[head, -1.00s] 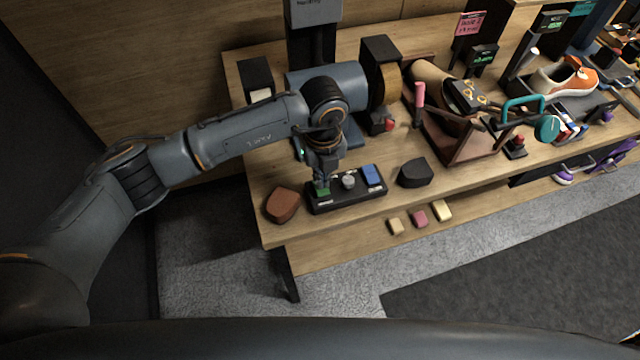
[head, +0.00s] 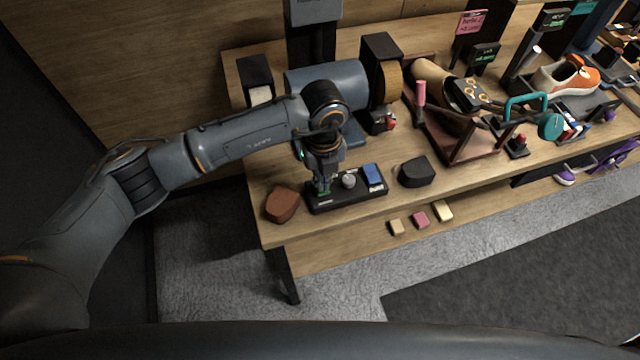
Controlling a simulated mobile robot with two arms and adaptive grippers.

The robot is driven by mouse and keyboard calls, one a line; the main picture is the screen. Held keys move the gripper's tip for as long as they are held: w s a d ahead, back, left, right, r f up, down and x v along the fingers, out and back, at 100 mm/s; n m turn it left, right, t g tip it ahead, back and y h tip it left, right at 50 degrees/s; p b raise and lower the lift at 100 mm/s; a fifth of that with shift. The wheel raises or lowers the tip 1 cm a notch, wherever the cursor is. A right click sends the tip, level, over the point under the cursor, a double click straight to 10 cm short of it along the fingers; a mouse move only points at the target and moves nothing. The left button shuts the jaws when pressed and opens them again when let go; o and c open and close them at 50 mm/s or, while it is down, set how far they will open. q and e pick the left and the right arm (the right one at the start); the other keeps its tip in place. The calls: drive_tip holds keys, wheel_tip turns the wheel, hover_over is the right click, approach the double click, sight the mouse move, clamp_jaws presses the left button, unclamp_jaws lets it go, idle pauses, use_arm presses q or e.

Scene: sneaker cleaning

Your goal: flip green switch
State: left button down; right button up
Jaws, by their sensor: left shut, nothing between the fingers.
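A black switch panel (head: 345,201) lies on the wooden workbench near its front left edge. The green switch (head: 322,194) is at the panel's left end, partly hidden by my left gripper. A round grey knob (head: 348,181) is in the panel's middle and a blue switch (head: 373,175) at its right end. My left gripper (head: 322,187) is shut and empty, pointing down with its fingertips at the green switch. I cannot tell for sure whether they touch it. My right gripper is not in view.
A brown block (head: 282,204) lies just left of the panel and a black block (head: 416,173) just right. Behind stands a motor with a tan wheel (head: 391,82). A wooden tray (head: 459,137) and an orange-white sneaker (head: 567,77) are farther right.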

use_arm(q)
drive_tip(key=shift+f+b, duration=0.45)
drive_tip(key=shift+f, duration=0.15)
drive_tip(key=shift+s, duration=0.1)
drive_tip(key=shift+r+p, duration=0.6)
drive_tip(key=shift+r, duration=0.25)
drive_tip(key=shift+r+p, duration=1.5)
drive_tip(key=shift+r, duration=1.2)
